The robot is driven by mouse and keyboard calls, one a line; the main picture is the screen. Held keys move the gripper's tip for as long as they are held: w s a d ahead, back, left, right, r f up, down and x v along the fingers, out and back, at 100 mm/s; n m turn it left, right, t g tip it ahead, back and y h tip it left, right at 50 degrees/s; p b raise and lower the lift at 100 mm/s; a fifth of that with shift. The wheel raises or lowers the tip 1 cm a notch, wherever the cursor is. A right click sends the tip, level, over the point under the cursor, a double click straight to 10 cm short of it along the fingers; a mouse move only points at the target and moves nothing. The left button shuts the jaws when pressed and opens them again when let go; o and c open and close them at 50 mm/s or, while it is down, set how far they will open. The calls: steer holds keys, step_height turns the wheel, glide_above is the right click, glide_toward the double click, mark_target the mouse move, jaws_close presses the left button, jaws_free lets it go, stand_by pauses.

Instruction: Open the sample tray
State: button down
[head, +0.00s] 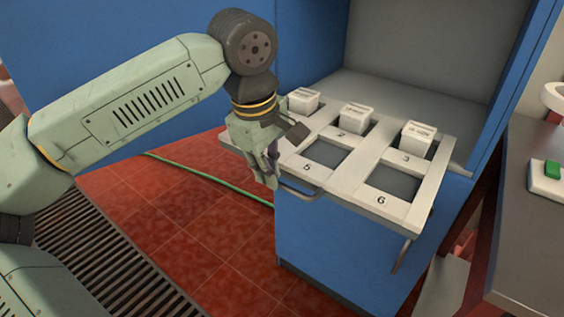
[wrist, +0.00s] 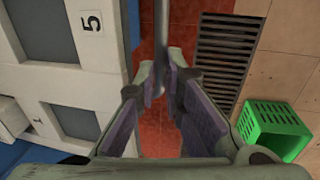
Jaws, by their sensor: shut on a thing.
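The sample tray (head: 340,187) is a pale frame with numbered square openings. It sticks out of the blue cabinet (head: 330,245) over the red floor. A thin grey bar handle (head: 300,191) runs along its front edge; in the wrist view the handle (wrist: 135,25) comes down between my fingertips. My gripper (head: 272,178) is at the left end of the handle, pointing down, and is shut on it. It also shows in the wrist view (wrist: 159,80), with the tray (wrist: 100,95) on the left.
Small white boxes (head: 416,139) stand in the tray's back row; front openings 5 and 6 look empty. A dark counter (head: 530,225) stands at the right. A green cable (head: 205,178) crosses the floor. A green crate (wrist: 272,128) and a floor grate (wrist: 222,60) show in the wrist view.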

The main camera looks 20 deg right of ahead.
steer(key=shift+s+a, duration=0.2)
steer(key=shift+a, duration=0.2)
steer(key=c, duration=1.7)
jaws_free()
steer(key=shift+r, duration=0.1)
steer(key=r, duration=0.4)
steer(key=a+r, duration=0.1)
steer(key=r, duration=0.2)
steer(key=s+a+r, duration=0.1)
steer(key=r, duration=0.3)
steer(key=shift+s+r, duration=0.1)
steer(key=shift+r, duration=0.2)
steer(key=shift+d, duration=0.1)
